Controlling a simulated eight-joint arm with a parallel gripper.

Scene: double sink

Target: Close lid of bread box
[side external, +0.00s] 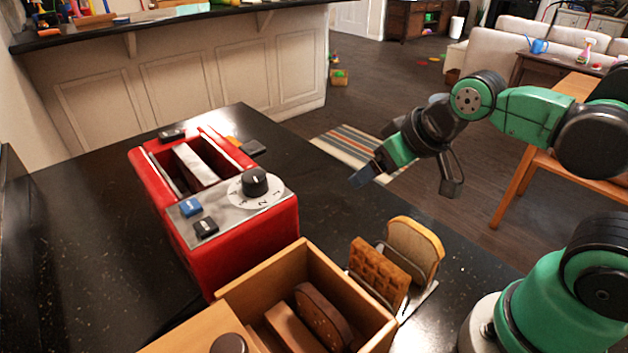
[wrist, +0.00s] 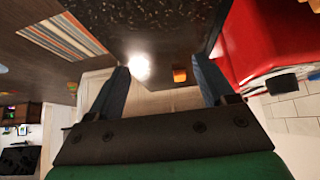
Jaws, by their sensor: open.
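The wooden bread box (side external: 275,262) stands at the front of the black counter. It is open at the top, and dark brown bread pieces (side external: 322,312) show inside. A flat wooden panel with a dark round knob (side external: 229,344), seemingly its lid, lies at the box's left side and is cut off by the bottom edge. My gripper (side external: 407,183) is open and empty, up in the air behind and to the right of the box, apart from it. In the wrist view the two fingers (wrist: 160,88) are spread with nothing between them; the bread box does not show there.
A red toaster (side external: 245,245) stands behind the box; it also shows in the wrist view (wrist: 262,35). A rack with a waffle (side external: 378,272) and a bread slice (side external: 414,248) stands right of the box. The counter (side external: 90,230) left of the toaster is clear.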

